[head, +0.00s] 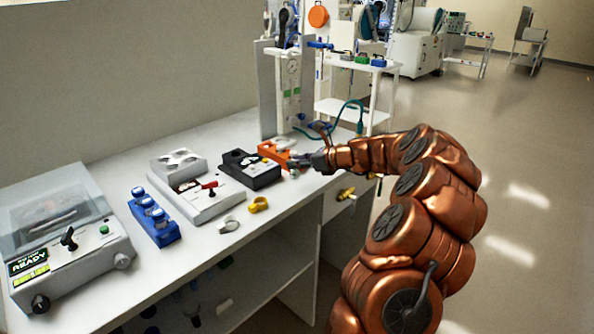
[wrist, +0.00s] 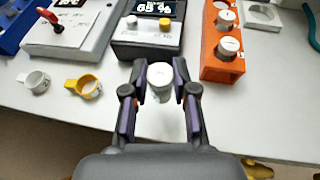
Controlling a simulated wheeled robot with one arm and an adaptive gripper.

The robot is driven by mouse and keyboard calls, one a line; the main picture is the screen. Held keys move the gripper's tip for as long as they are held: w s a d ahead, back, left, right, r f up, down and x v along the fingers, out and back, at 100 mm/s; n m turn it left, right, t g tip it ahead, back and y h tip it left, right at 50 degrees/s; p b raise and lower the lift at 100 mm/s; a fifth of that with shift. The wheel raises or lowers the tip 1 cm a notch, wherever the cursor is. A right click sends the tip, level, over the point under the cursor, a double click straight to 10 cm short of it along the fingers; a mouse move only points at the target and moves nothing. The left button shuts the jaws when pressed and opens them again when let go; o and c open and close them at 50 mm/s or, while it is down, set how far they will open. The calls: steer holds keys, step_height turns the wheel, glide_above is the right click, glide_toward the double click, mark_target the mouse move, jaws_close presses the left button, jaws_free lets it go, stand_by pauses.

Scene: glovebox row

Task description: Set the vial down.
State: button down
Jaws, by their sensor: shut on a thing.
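The vial (wrist: 160,77) has a white cap and a pale body, and it is between my gripper's fingers in the wrist view. My gripper (wrist: 158,92) is shut on it. In the head view my gripper (head: 305,161) is over the right part of the bench, and the vial there is too small to make out clearly. An orange rack (wrist: 210,60) with two white-capped vials (wrist: 228,47) stands just right of the held vial; the rack also shows in the head view (head: 273,148). I cannot tell how high the held vial is above the bench.
A black device (wrist: 148,38) reading 65 % stands behind the held vial. A white device with a red lever (wrist: 85,28), a grey ring (wrist: 37,82) and a yellow ring (wrist: 84,86) are to the left.

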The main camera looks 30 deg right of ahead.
mark_target(297, 179)
steer(key=shift+w, duration=0.25)
steer(key=shift+f, duration=1.75)
steer(key=shift+f, duration=0.1)
steer(key=c, duration=0.9)
jaws_free()
